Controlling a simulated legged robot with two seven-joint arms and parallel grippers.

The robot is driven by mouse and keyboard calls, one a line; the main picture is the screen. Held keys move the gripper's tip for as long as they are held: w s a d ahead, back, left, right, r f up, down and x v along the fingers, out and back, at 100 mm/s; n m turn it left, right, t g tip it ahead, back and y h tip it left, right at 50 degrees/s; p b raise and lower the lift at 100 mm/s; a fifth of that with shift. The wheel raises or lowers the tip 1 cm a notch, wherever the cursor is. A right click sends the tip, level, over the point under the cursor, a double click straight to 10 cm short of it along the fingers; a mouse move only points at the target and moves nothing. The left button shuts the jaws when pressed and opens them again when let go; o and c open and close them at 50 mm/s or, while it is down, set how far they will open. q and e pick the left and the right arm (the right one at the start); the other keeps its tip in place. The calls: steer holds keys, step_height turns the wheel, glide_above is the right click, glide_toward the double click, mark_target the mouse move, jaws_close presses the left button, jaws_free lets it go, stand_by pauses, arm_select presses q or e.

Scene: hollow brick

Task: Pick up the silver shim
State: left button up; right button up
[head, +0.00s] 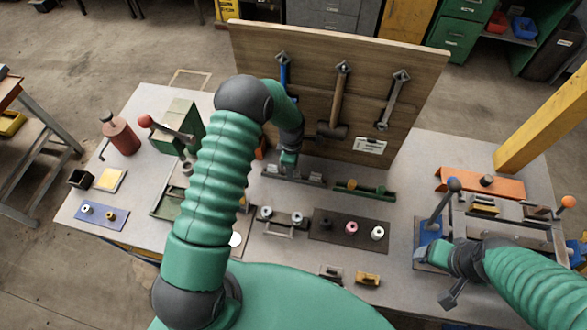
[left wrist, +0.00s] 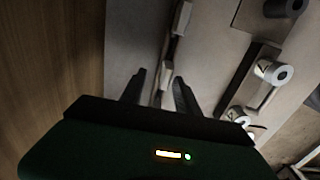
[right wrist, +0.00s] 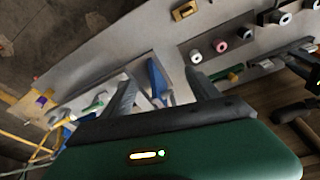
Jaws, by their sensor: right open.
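I cannot single out the silver shim with certainty. My left gripper (head: 289,164) points down over a grey rail with small pale blocks (head: 312,179) in front of the pegboard. In the left wrist view its two fingers (left wrist: 160,85) stand apart, with a slim pale grey piece (left wrist: 167,76) between and beyond them, touching neither visibly. My right gripper (head: 452,290) is over the right part of the bench, beside a blue fixture (head: 428,240). In the right wrist view its fingers (right wrist: 163,85) are spread and empty, a blue part (right wrist: 157,80) lying beyond them.
An upright wooden tool board (head: 310,75) holds hanging tools behind the left gripper. A dark mat (head: 337,233) with rollers, a green tray (head: 365,192) and an orange bracket (head: 480,182) stand nearby. A red canister (head: 121,135) is at left.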

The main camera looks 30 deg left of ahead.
arm_select(q)
steer(key=shift+s+a+f, duration=0.15)
steer(key=shift+s+f, duration=0.15)
steer(key=shift+f, duration=0.45)
steer(key=shift+d, duration=0.25)
steer(key=shift+w+d+r, duration=0.1)
steer(key=shift+w+d, duration=0.15)
steer(key=shift+d, duration=0.65)
steer(key=c, duration=0.5)
steer(key=shift+c, duration=0.9)
steer(key=shift+a, duration=0.1)
jaws_close()
steer(key=shift+s+a, duration=0.25)
steer(key=shift+a, duration=0.5)
steer(key=shift+d, duration=0.1)
arm_select(e)
steer(key=shift+s+r, duration=0.4)
steer(key=shift+s, duration=0.05)
